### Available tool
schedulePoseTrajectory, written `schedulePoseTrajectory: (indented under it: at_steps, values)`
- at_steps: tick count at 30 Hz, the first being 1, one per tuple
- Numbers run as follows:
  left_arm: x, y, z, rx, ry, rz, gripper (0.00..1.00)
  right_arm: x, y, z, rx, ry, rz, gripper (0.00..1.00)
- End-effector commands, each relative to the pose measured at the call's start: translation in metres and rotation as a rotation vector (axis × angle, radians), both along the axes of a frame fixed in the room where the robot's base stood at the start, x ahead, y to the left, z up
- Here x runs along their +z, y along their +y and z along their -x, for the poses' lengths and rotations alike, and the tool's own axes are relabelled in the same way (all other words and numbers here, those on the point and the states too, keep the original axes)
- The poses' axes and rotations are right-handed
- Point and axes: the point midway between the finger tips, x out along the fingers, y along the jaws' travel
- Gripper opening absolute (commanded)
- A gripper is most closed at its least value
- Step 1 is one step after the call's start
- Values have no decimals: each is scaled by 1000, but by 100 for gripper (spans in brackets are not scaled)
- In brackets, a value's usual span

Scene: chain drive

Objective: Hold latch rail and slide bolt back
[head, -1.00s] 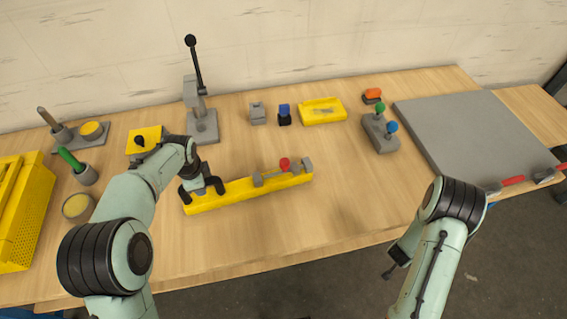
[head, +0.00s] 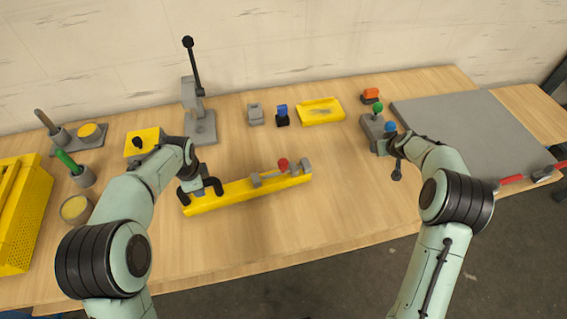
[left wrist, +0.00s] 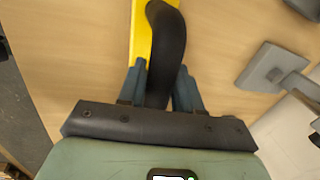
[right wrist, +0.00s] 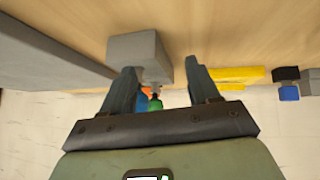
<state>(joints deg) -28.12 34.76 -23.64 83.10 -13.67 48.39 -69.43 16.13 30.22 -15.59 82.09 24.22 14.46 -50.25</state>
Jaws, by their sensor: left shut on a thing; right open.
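The yellow latch rail (head: 240,192) lies on the table in front of me. A grey bolt with a red knob (head: 283,164) sits between grey blocks at the rail's right end. A black handle (head: 214,185) stands at the rail's left end. My left gripper (head: 194,188) is shut on that black handle, which also shows between the fingers in the left wrist view (left wrist: 165,55). My right gripper (head: 392,160) is open and empty, to the right of the rail, near the grey block with green and blue knobs. Its spread fingers show in the right wrist view (right wrist: 160,80).
The grey block with knobs (head: 373,128) stands close behind my right gripper. A grey plate (head: 470,130) covers the right side. A lever stand (head: 200,125), a yellow tray (head: 320,112) and small blocks line the back. The table between rail and right gripper is clear.

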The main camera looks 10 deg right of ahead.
Motion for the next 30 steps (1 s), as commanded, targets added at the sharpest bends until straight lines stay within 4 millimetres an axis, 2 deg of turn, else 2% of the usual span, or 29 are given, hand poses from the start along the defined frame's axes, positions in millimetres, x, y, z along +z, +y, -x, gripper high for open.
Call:
schedulePoseTrajectory:
  at_steps: [1,3,5,6,9,12,16,22,26,30]
  values:
    - [1,0,0,0,-2,1,0,9,37,-18,142,24,-9,60]
    - [1,0,0,0,-2,1,0,21,83,-31,336,66,-13,60]
    - [1,0,0,0,-2,1,0,32,121,-38,501,100,-10,60]
    - [1,0,0,0,-2,1,0,41,145,-40,610,123,-5,60]
    - [1,0,0,0,-2,1,0,62,199,-37,869,178,15,60]
    - [1,0,0,0,-2,0,0,83,240,-27,1095,228,38,60]
    - [1,0,-1,0,-2,0,0,104,275,-11,1315,282,65,60]
    - [1,0,-1,1,-2,0,0,121,296,5,1478,327,85,60]
    - [1,0,-1,0,-2,1,0,116,302,7,1502,335,85,60]
    - [1,0,-1,0,-2,1,0,95,310,6,1501,336,83,60]
